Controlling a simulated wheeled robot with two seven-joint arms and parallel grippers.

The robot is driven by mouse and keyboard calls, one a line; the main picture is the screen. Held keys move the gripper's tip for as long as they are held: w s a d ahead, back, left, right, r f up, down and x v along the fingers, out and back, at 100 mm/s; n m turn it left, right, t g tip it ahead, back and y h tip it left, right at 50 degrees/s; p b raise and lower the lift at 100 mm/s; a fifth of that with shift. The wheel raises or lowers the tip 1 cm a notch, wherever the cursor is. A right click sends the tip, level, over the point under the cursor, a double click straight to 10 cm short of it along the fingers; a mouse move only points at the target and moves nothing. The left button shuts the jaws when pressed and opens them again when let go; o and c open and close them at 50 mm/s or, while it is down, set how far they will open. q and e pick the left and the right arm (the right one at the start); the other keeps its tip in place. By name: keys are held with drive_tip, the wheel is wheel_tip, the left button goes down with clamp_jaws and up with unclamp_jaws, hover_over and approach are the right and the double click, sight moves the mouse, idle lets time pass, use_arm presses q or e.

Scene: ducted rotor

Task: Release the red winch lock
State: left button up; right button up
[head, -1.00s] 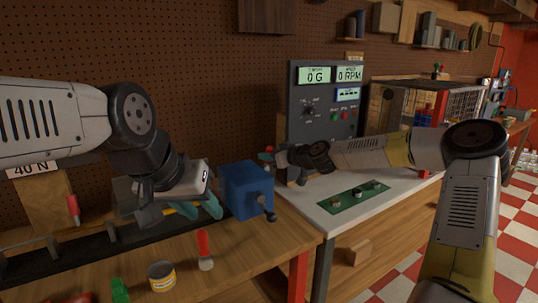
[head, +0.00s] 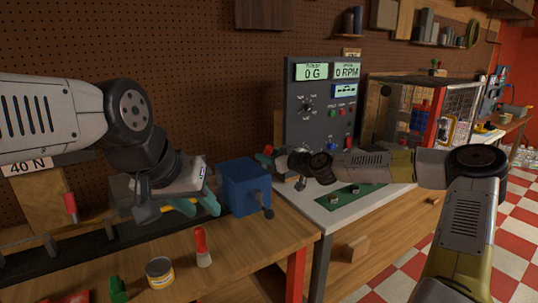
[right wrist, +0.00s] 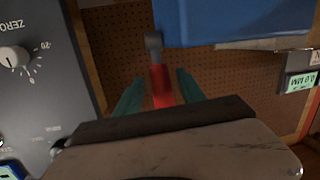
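The red winch lock (right wrist: 162,85) shows in the right wrist view as a red handle with a grey end, close to the blue box (right wrist: 235,22). It lies between the two teal fingers of my right gripper (right wrist: 160,92), which is open, with a gap on each side of the handle. In the head view the lock is a small red piece (head: 268,150) behind the blue box (head: 242,186), at my right gripper, which is mostly hidden by its own arm. My left gripper (head: 197,206) is open over the left bench, left of the blue box, with nothing clearly held.
A grey control panel (head: 320,105) stands behind the white bench top (head: 318,208), close to my right gripper. A mesh cage (head: 420,105) is farther right.

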drive_tip(key=shift+r, duration=0.1)
drive_tip(key=f+v, duration=0.1)
drive_tip(key=v, duration=0.6)
drive_tip(key=shift+s+d+r, duration=0.25)
drive_tip(key=shift+s+r, duration=0.05)
drive_tip(key=shift+r, duration=0.15)
